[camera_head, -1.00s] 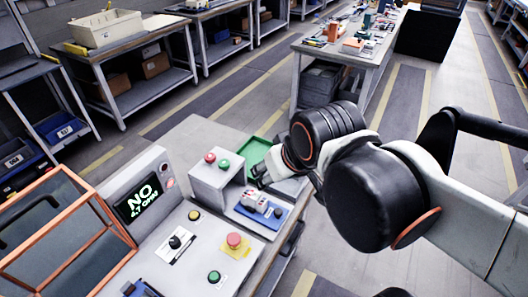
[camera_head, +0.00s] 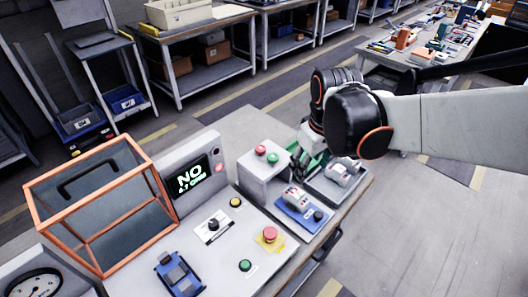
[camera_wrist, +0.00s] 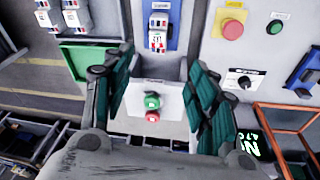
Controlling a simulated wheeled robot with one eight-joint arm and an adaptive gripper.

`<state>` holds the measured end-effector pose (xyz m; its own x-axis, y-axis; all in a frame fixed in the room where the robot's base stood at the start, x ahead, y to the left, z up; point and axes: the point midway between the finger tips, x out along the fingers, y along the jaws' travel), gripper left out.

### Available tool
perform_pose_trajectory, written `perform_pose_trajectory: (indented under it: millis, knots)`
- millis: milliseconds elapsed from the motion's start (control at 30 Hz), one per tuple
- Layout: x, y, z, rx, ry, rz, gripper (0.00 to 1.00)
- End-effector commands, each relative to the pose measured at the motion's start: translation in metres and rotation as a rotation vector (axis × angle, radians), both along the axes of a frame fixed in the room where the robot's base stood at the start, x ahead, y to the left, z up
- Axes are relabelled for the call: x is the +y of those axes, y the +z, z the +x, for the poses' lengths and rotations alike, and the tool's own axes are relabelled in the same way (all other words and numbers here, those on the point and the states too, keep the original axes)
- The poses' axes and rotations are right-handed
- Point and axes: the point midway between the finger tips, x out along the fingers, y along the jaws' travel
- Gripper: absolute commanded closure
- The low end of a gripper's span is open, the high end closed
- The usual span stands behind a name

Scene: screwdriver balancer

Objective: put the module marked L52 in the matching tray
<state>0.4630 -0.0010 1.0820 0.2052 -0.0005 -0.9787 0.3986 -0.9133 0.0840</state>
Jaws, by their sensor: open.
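A small white-and-grey module (camera_head: 296,196) lies in the blue tray (camera_head: 311,225) on the bench. The same module (camera_wrist: 157,40) and blue tray (camera_wrist: 172,10) show at the top of the wrist view. Its label is too small to read surely. More modules (camera_head: 343,170) lie in a grey tray (camera_head: 325,190) to the right; they show at the wrist view's top left (camera_wrist: 62,15). A green tray (camera_wrist: 85,62) is left of my fingers in the wrist view and appears empty. My gripper (camera_wrist: 158,68) is open and empty, above the bench by the button box.
The button box (camera_head: 264,174) with red and green buttons stands close to my gripper. An orange-framed case (camera_head: 100,200), a screen reading NO (camera_head: 190,178) and a red stop button (camera_head: 270,234) are to the left and front. Shelving stands behind the bench.

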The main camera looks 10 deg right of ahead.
Motion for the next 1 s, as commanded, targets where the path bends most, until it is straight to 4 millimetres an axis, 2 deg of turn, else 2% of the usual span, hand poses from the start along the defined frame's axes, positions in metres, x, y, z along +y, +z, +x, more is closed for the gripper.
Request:
perform_pose_trajectory:
  millis: [33, 100, 333, 567, 900, 1000]
  knots:
    - [0.000, -0.008, 0.011, 0.028, 0.026, -0.005, 0.47]
    - [0.000, -0.021, 0.020, 0.069, 0.068, -0.011, 0.47]
    - [-0.001, -0.056, 0.039, 0.172, 0.173, -0.021, 0.47]
    - [-0.001, -0.073, 0.043, 0.207, 0.209, -0.022, 0.47]
    - [-0.001, -0.134, 0.044, 0.206, 0.209, -0.021, 0.47]
    - [-0.001, -0.146, 0.043, 0.206, 0.208, -0.021, 0.47]
